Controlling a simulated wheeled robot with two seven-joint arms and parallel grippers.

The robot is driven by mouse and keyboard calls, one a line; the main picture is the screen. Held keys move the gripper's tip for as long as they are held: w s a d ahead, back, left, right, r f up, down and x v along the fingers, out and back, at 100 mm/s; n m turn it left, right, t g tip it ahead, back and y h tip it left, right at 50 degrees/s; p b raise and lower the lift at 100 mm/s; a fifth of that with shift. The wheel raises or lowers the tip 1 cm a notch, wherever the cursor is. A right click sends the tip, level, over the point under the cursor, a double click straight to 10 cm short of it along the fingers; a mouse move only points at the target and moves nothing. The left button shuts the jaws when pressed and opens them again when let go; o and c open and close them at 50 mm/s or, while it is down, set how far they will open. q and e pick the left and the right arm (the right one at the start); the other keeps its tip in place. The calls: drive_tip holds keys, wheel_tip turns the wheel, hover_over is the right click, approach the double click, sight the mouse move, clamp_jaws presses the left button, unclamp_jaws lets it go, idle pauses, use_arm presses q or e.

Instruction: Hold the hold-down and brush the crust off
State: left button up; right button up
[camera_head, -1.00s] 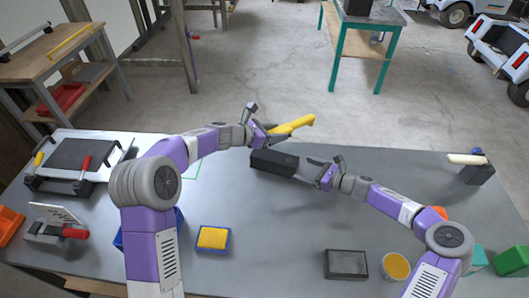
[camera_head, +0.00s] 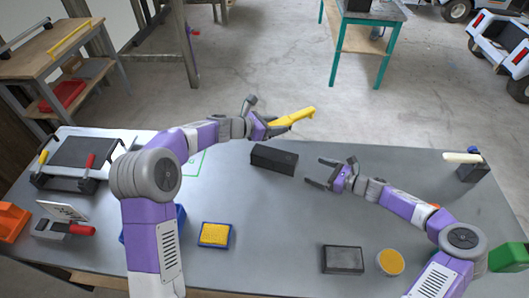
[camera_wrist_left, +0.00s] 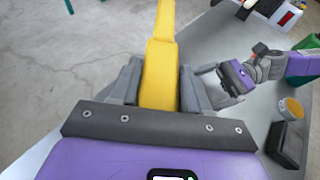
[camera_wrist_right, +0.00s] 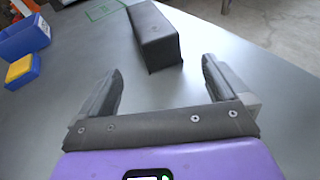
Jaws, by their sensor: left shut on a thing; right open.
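My left gripper (camera_head: 272,125) is shut on a yellow bar (camera_head: 298,117) and holds it raised above the far side of the table. The bar also runs up the middle of the left wrist view (camera_wrist_left: 160,70), between the fingers. I cannot tell whether it is the hold-down, and no crust can be made out on it. My right gripper (camera_head: 315,172) is open and empty, just right of a long dark block (camera_head: 273,159) on the table. The block also shows ahead of the open fingers in the right wrist view (camera_wrist_right: 155,38). I cannot identify a brush with certainty.
A cream-topped bar (camera_head: 462,157) rests on a dark stand (camera_head: 472,173) at the right. Near the front are a yellow sponge-like pad (camera_head: 214,233) in a blue tray, a dark box (camera_head: 343,260) and a yellow-topped cup (camera_head: 390,262). The table middle (camera_head: 285,215) is clear.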

drive_tip(key=v, duration=1.2)
